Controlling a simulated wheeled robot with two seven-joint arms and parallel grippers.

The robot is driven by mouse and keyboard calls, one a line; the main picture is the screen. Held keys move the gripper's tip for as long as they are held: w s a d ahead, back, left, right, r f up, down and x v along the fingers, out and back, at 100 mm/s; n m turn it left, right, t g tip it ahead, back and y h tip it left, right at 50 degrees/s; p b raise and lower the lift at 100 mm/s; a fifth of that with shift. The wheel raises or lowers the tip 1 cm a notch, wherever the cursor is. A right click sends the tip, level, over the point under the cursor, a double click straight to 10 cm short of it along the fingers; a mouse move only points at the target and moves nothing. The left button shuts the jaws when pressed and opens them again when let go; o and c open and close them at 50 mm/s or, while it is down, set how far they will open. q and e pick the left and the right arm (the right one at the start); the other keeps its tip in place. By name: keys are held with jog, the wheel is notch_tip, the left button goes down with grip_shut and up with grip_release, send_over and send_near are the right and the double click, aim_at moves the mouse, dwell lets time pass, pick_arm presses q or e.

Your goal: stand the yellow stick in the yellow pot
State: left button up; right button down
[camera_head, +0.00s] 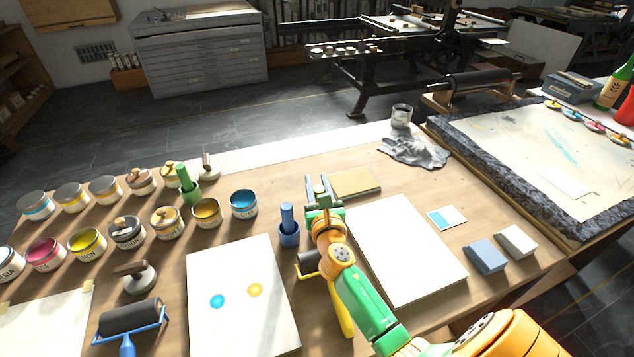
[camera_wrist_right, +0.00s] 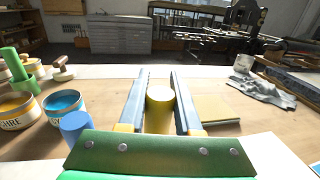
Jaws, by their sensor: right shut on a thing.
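My right gripper (camera_head: 322,184) reaches over the middle of the table, and its fingers also show in the wrist view (camera_wrist_right: 160,88). It is shut on the yellow stick (camera_wrist_right: 160,108), a short thick cylinder between the two fingers. In the head view the stick is hidden by the gripper. I cannot make out the yellow pot in either view; the space below the gripper is hidden, so I cannot tell whether the stick's lower end is in a pot. My left gripper is not in view.
A blue pot (camera_head: 289,239) with a blue stick (camera_head: 287,213) stands just left of the gripper. A green stick stands in a green pot (camera_head: 190,196) among several ink cans. A yellow-handled roller (camera_head: 342,312) lies under my arm. A tan pad (camera_head: 356,183) lies right of the gripper.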

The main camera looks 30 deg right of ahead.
jog(key=shift+f+b, duration=0.3)
jog(key=shift+f, duration=0.45)
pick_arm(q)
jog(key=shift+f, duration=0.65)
pick_arm(e)
jog(key=shift+r, duration=0.1)
jog(key=c, duration=0.5)
grip_release()
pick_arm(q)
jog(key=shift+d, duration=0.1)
pick_arm(e)
jog(key=v, duration=0.7)
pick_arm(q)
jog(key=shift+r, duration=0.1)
